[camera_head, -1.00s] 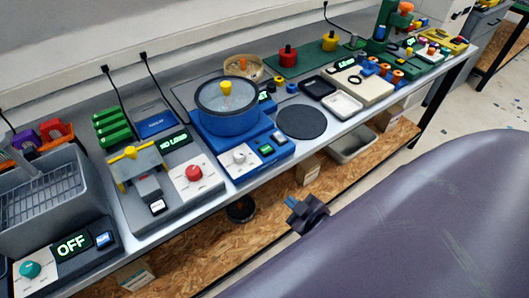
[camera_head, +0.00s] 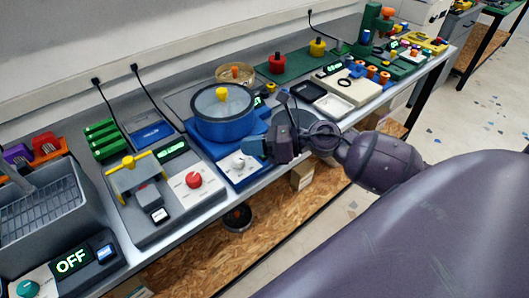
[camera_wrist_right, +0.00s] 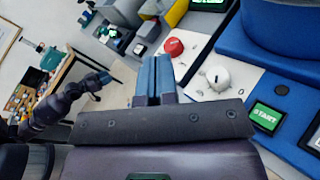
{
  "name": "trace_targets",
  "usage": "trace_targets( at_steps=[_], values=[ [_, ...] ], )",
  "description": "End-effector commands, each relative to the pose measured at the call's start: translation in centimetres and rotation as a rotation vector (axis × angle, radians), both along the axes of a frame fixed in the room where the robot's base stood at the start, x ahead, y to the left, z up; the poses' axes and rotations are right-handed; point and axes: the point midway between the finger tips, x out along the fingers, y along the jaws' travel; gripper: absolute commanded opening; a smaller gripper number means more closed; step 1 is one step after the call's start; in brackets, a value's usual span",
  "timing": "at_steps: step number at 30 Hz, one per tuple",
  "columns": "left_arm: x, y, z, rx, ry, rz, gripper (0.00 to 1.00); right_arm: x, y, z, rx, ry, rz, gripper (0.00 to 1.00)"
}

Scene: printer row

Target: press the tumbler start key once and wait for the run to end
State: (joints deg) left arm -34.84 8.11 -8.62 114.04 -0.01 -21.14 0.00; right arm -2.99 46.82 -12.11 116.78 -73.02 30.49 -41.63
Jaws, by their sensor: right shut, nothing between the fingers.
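The tumbler is a blue machine (camera_head: 227,128) with a round drum, a clear lid and a yellow knob. Its green START key (camera_wrist_right: 266,116) shows at the right of the right wrist view, beside a white dial (camera_wrist_right: 217,76). My right gripper (camera_head: 252,149) is over the tumbler's front panel, near the dial, and hides the keys in the head view. Its blue fingers (camera_wrist_right: 154,78) are shut and empty, to the left of the START key and apart from it in the picture. My left gripper (camera_wrist_right: 98,82) is in the wrist view's background, too small to read.
A grey machine with a red knob (camera_head: 194,180) and a lit display (camera_head: 172,150) stands left of the tumbler. A grey basin (camera_head: 41,212) with an OFF display is farther left. The bench's front edge runs below.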

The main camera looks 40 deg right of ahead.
Motion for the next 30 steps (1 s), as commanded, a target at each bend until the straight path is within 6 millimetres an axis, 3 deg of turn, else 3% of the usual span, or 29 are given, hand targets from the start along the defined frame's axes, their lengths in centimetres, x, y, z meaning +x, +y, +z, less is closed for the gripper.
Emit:
trace_targets(
  at_steps=[6,13,19,30],
  values=[
    [0.0,0.0,-0.4,0.0,0.002,-0.001,0.43,1.7,-2.1,0.8,-0.533,-0.257,0.218,0.0],
    [0.2,-0.1,-0.5,0.0,-0.001,-0.002,0.43,3.4,-5.4,1.8,-0.947,-0.413,0.366,0.0],
    [0.4,-0.1,-0.5,0.0,-0.004,-0.003,0.43,4.1,-6.8,2.3,-1.092,-0.458,0.412,0.0],
    [0.4,-0.1,-0.5,0.0,-0.004,-0.003,0.43,4.1,-6.9,2.4,-1.101,-0.459,0.414,0.0]
  ],
)
